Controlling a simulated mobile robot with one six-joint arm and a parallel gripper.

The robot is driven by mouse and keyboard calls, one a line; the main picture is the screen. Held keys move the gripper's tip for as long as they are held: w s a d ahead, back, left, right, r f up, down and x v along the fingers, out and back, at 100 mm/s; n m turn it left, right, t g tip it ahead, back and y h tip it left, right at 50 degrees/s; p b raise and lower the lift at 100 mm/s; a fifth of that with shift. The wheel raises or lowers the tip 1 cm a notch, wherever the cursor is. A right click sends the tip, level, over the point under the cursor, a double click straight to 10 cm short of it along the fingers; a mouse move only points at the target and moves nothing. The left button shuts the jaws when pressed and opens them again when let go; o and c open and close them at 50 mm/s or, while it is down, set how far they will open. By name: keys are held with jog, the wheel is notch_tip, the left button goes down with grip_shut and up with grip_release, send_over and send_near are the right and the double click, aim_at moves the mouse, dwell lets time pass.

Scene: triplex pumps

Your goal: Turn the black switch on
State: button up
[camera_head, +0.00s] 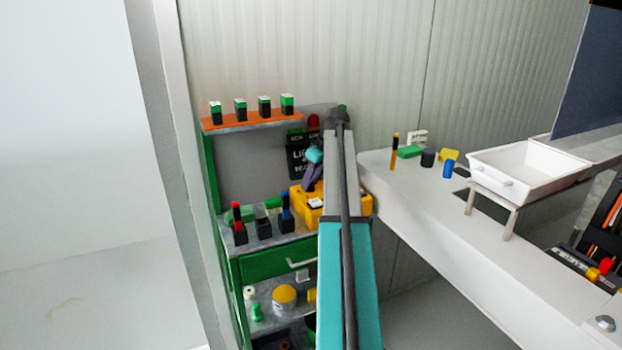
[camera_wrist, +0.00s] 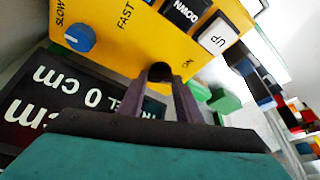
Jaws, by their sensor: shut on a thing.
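A yellow control box (camera_head: 357,203) stands on top of the green cabinet and fills the upper part of the wrist view (camera_wrist: 120,55). The black switch (camera_wrist: 160,70) is on the box's face, near a small label at the edge. My gripper (camera_wrist: 161,78) has its two purple fingers closed on either side of the switch. In the head view my gripper (camera_head: 312,178) reaches down onto the box, and the switch is hidden there. The switch's exact position is hard to tell.
The box also bears a blue knob (camera_wrist: 79,38) marked SLOW and FAST, a dark button (camera_wrist: 187,12) and a white UP button (camera_wrist: 217,37). A black display (camera_head: 299,158) stands behind. Red, black and blue switches (camera_head: 263,228) stand at left. A white counter (camera_head: 440,215) lies at right.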

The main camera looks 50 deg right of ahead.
jog(key=n+y, duration=0.1)
jog(key=n, duration=0.2)
jog(key=shift+w+d+p, duration=0.1)
jog(key=shift+d+p, duration=0.1)
jog(key=shift+p, duration=0.1)
jog(key=shift+n+g+y, duration=0.5)
jog(key=shift+n+y, duration=0.2)
jog(key=shift+n, duration=1.1)
jog(key=o, duration=1)
jog(key=shift+o, duration=0.2)
jog(key=shift+a+m, duration=0.1)
jog(key=shift+m, duration=0.2)
